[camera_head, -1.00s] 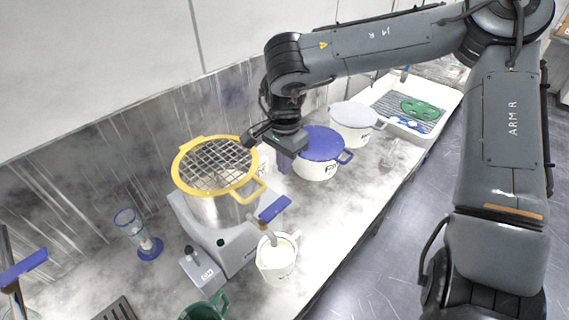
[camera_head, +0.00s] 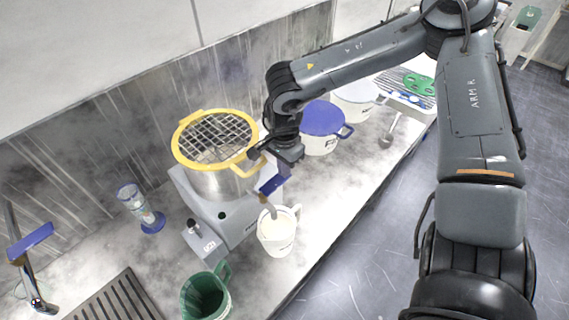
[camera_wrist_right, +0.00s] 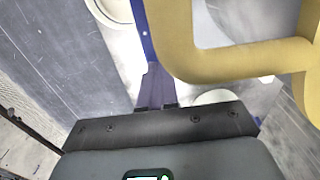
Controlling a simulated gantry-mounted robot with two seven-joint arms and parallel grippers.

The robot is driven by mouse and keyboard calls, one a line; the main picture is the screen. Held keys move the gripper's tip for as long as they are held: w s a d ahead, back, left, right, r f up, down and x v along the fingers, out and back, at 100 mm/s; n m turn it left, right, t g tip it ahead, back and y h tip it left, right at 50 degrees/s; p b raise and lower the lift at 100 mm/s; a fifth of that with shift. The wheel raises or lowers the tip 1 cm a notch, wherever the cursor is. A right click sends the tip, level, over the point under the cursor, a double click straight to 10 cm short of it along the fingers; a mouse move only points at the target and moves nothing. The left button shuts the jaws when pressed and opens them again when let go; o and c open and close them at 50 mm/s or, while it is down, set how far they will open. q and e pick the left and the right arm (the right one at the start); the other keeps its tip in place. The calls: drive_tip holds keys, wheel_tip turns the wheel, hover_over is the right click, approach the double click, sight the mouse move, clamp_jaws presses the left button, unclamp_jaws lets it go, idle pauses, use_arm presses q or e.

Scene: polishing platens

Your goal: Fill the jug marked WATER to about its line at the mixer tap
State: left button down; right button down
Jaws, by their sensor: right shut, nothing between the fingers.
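A white jug (camera_head: 278,236) with pale contents stands upright on the bench, under the spout of a blue-levered tap (camera_head: 272,186) on the grey machine. Print on the jug is too small to read. A green jug (camera_head: 205,297) stands at the bottom edge, with no readable marking. My right gripper (camera_head: 284,170) is shut and empty, just above the blue lever and beside the yellow guard's handle. In the right wrist view its fingers (camera_wrist_right: 156,86) are together, close to the blue lever (camera_wrist_right: 147,38); contact cannot be told. My left gripper is out of view.
A yellow mesh guard (camera_head: 177,150) tops the machine's steel pot (camera_head: 222,184). Another blue-levered tap (camera_head: 31,243) stands near a drain grate (camera_head: 118,298) at left. A blue-lidded pot (camera_head: 320,142) and white pot (camera_head: 355,100) stand behind my gripper. The bench's front edge runs at right.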

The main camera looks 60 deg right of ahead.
drive_tip(key=shift+d+f, duration=0.1)
drive_tip(key=shift+f, duration=0.1)
drive_tip(key=f+y, duration=0.1)
drive_tip(key=y, duration=0.1)
drive_tip(key=f+t+y+b, duration=0.1)
drive_tip(key=shift+s+d+f+y, duration=0.1)
drive_tip(key=shift+d+f+y, duration=0.25)
drive_tip(key=shift+d+y, duration=0.05)
drive_tip(key=shift+r, duration=0.25)
drive_tip(key=shift+r+p, duration=0.55)
drive_tip(key=shift+r, duration=0.15)
